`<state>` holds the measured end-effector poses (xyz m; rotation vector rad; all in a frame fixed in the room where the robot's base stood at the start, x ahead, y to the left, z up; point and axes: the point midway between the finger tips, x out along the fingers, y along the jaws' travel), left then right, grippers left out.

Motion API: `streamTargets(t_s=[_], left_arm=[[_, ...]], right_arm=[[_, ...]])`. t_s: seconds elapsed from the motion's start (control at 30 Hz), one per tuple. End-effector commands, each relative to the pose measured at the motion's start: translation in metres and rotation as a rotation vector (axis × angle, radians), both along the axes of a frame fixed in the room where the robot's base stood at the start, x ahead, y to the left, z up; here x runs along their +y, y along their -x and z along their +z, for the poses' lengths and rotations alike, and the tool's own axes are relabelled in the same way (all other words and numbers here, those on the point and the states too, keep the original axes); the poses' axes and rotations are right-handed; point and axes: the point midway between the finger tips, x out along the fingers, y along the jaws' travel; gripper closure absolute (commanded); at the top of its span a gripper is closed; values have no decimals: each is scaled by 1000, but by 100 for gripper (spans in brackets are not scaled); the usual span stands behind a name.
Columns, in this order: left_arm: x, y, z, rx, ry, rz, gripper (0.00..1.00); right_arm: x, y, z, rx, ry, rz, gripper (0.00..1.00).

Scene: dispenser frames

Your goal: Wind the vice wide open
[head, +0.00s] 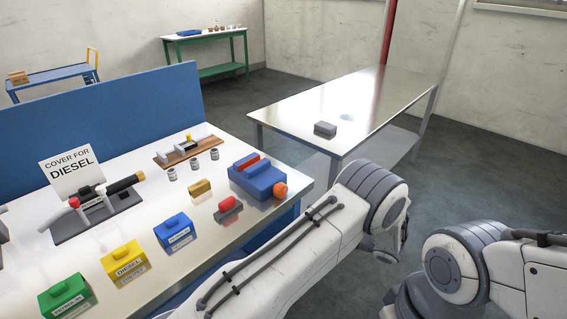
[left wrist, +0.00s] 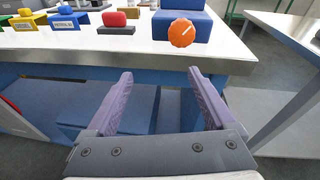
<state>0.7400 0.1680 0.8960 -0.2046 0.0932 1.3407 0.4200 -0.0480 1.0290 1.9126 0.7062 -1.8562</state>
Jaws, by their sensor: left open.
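The blue vice (head: 258,180) stands at the right end of the white-topped bench, with a red piece (head: 247,162) at its jaws; I cannot tell how wide the jaws stand. Its orange round knob (head: 280,190) faces the bench's near right edge. In the left wrist view the knob (left wrist: 182,33) shows a pale pointer line, and the vice body (left wrist: 188,12) is cut off at the top. My left gripper (left wrist: 160,73) is open and empty, in front of the bench edge, below the knob and apart from it. My right gripper is out of view.
A red-topped grey block (head: 229,209) and a tan block (head: 200,188) sit left of the vice. Blue (head: 174,232), yellow (head: 123,263) and green (head: 66,298) labelled boxes line the front. A steel table (head: 375,95) stands to the right, across a floor gap.

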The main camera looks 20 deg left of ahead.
Motion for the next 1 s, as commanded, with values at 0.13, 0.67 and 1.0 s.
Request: streamTargets(t_s=[0.13,0.67,1.0], left_arm=[[7,-19,19,34,-132,-75,12],[58,-45,19,48,-209,-120,12],[102,-62,18,45,-208,-122,12]], right_arm=[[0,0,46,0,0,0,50],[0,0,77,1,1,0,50],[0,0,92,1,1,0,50]])
